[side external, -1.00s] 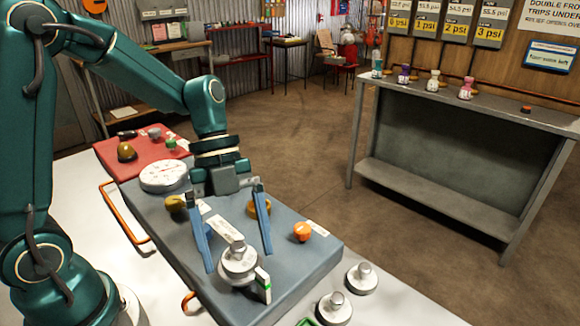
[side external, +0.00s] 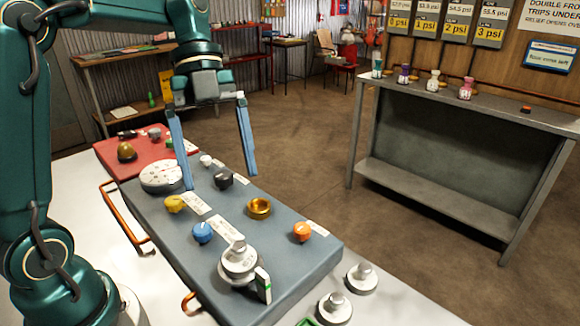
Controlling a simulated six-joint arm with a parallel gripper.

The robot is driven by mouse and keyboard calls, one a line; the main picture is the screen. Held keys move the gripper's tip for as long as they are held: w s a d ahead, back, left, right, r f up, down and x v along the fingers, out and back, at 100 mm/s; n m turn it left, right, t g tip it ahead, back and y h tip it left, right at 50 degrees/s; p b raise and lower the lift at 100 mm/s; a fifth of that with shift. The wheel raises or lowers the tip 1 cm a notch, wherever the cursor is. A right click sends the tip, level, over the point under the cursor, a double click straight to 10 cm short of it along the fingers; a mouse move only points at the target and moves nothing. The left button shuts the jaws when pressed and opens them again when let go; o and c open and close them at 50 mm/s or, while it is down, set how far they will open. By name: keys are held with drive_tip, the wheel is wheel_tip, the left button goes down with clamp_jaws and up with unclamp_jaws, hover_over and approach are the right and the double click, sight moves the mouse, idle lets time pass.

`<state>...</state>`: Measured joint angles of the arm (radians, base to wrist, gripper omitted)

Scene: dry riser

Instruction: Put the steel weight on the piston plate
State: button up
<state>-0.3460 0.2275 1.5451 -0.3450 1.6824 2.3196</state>
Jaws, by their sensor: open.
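A steel weight (side external: 239,262) with a round knob on top sits upright near the front end of the blue-grey panel (side external: 290,262). It covers what is under it, so I cannot see the piston plate clearly. A small upright gauge with a green mark (side external: 263,285) stands beside it. Two more steel weights stand on the white bench, one at the right (side external: 362,278) and one nearer the front (side external: 335,308). My gripper (side external: 219,180) is open and empty, raised above the panel's middle, behind and apart from the weight on the panel.
The panel carries a yellow knob (side external: 174,204), a blue knob (side external: 202,232), a dark knob (side external: 223,179), a brass ring (side external: 259,208), an orange knob (side external: 302,231) and a round dial (side external: 162,176). A red panel (side external: 112,151) lies behind. Air above the panel's front is clear.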

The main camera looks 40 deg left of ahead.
drive_tip(key=s+f+n+t+y, duration=0.2)
drive_tip(key=s+n+t, duration=0.1)
drive_tip(key=n, duration=0.8)
drive_tip(key=s+f+n+t+y, duration=0.2)
drive_tip(key=s+n+t+y, duration=0.1)
drive_tip(key=n, duration=0.8)
drive_tip(key=shift+s+d+t, duration=0.35)
drive_tip(key=shift+s+t, duration=0.35)
drive_tip(key=shift+t, duration=0.1)
